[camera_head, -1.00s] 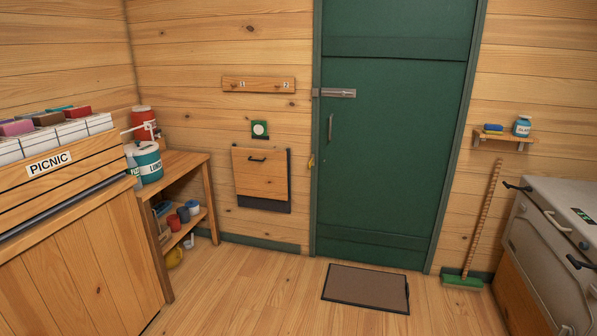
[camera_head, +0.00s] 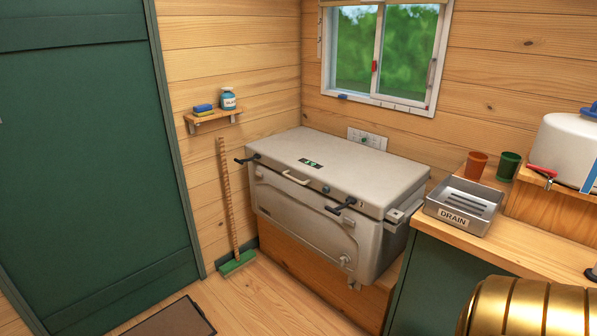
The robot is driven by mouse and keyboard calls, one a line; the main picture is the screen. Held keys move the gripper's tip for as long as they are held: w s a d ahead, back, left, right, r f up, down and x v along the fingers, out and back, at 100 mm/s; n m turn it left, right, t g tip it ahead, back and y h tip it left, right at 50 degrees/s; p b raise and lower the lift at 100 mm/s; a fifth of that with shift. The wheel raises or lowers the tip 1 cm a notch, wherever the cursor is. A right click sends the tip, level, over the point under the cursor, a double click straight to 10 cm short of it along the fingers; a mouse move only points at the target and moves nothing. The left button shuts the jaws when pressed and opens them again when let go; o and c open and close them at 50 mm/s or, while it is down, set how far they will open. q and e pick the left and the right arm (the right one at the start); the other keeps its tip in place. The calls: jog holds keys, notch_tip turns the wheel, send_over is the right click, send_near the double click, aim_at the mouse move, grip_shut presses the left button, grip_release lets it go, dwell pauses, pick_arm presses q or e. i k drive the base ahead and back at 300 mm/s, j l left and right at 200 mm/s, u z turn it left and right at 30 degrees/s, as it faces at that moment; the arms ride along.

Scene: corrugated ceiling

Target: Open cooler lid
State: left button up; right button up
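The cooler (camera_head: 300,222) is a large grey chest on a wooden platform in the corner below the window. Its lid (camera_head: 340,165) is shut. A light handle (camera_head: 296,178) sits at the middle of the lid's front edge. Two black latches are on the front, a left latch (camera_head: 247,159) and a right latch (camera_head: 340,206); I cannot tell whether they are fastened. A small dark panel with green marks (camera_head: 310,163) is on the lid. Neither of my grippers is in view.
A counter (camera_head: 500,255) to the right holds a metal tray marked DRAIN (camera_head: 464,204) and two cups. A green broom (camera_head: 228,205) leans on the wall left of the cooler. A green door (camera_head: 90,150) stands at left. A mat (camera_head: 170,320) lies on the open floor.

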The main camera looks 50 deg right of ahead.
aim_at(379, 181)
jog(key=i+z, duration=0.25)
jog(key=i, duration=0.45)
jog(key=i+j+z, duration=0.3)
jog(key=i, duration=0.4)
jog(key=i+l+z, duration=0.1)
jog(key=i+z, duration=0.15)
jog(key=z, duration=0.15)
jog(key=i+z, duration=0.2)
jog(key=z, duration=0.2)
jog(key=i+z, duration=0.25)
jog(key=z, duration=0.15)
jog(key=i+j+z, duration=0.1)
jog(key=i+z, duration=0.15)
jog(key=z, duration=0.15)
jog(key=i+j+z, duration=0.2)
jog(key=z, duration=0.2)
